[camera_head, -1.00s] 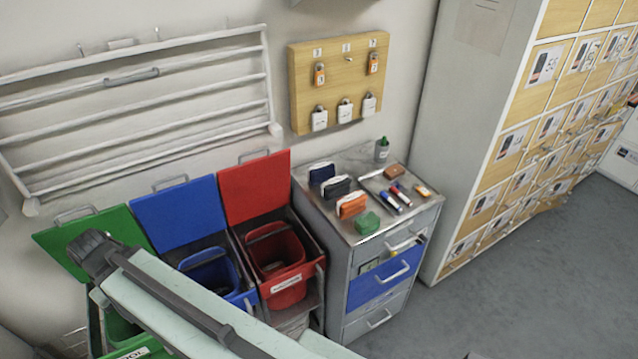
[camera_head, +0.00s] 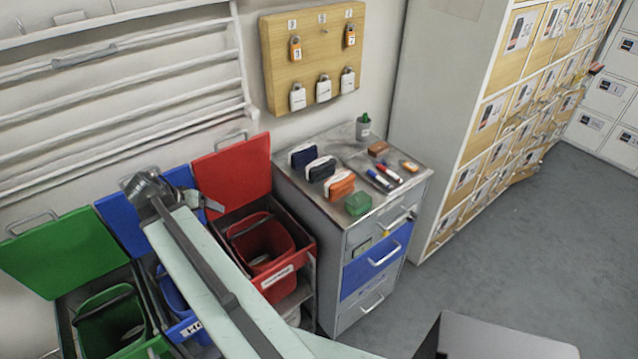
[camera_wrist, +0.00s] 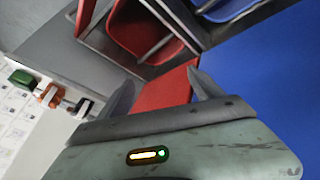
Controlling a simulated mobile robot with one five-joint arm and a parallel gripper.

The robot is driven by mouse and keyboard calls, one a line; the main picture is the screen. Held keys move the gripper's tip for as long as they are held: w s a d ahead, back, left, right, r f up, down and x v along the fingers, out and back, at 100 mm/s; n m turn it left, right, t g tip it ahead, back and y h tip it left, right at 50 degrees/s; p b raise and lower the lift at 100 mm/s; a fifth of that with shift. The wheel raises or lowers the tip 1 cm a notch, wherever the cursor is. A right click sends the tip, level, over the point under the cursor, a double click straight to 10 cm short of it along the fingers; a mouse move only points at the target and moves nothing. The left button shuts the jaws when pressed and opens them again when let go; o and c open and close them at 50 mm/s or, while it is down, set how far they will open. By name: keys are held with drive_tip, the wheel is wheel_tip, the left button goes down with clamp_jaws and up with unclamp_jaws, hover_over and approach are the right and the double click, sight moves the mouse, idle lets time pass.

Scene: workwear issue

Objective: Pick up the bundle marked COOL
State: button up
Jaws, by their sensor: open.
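Several small folded bundles with pale bands stand on the grey cabinet top (camera_head: 345,140): a dark blue one (camera_head: 303,156), a blackish one (camera_head: 320,168) and an orange one (camera_head: 340,184). No word COOL is readable on any of them. The orange bundle (camera_wrist: 49,95) and a dark bundle (camera_wrist: 82,107) also show at the left of the wrist view. My gripper (camera_wrist: 162,92) is open and empty, with the red lid (camera_wrist: 165,88) behind its fingers. In the head view it is in front of the blue lid, left of the cabinet and well apart from the bundles.
Green (camera_head: 105,322), blue (camera_head: 172,290) and red (camera_head: 262,250) bins with raised lids stand left of the cabinet. A green block (camera_head: 358,203), pens (camera_head: 380,178) and a cup (camera_head: 363,128) share the cabinet top. Lockers (camera_head: 490,130) stand right; open floor (camera_head: 480,250) lies before them.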

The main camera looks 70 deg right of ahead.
sight(307, 168)
drive_tip(key=s+d+r+m+g+h+b, duration=0.1)
drive_tip(key=s+d+m+g, duration=0.1)
drive_tip(key=s+d, duration=0.5)
drive_tip(key=s+d+r+m+g+h+b, duration=0.1)
drive_tip(key=s+d+m, duration=0.4)
drive_tip(key=s+d, duration=0.2)
drive_tip(key=s+d+r+m+g+h+b, duration=0.1)
drive_tip(key=s+d+m+g+h+b, duration=0.1)
drive_tip(key=s+d+m, duration=0.2)
drive_tip(key=shift+s+d+r+g, duration=0.1)
drive_tip(key=shift+s+d, duration=0.5)
drive_tip(key=shift+d, duration=0.55)
drive_tip(key=shift+s+d+r+g, duration=0.1)
drive_tip(key=shift+s+d, duration=0.5)
drive_tip(key=shift+d, duration=0.55)
drive_tip(key=shift+s+d+r+g, duration=0.1)
drive_tip(key=shift+s+d, duration=0.5)
drive_tip(key=shift+d, duration=0.55)
drive_tip(key=shift+b+x, duration=0.6)
drive_tip(key=shift+x, duration=0.55)
drive_tip(key=b+x, duration=0.2)
drive_tip(key=x, duration=0.3)
drive_tip(key=shift+s+d, duration=0.15)
drive_tip(key=shift+r, duration=0.1)
drive_tip(key=c, duration=1.6)
wheel_tip(307, 168, up, 10)
drive_tip(key=p, duration=1)
drive_tip(key=shift+c, duration=0.2)
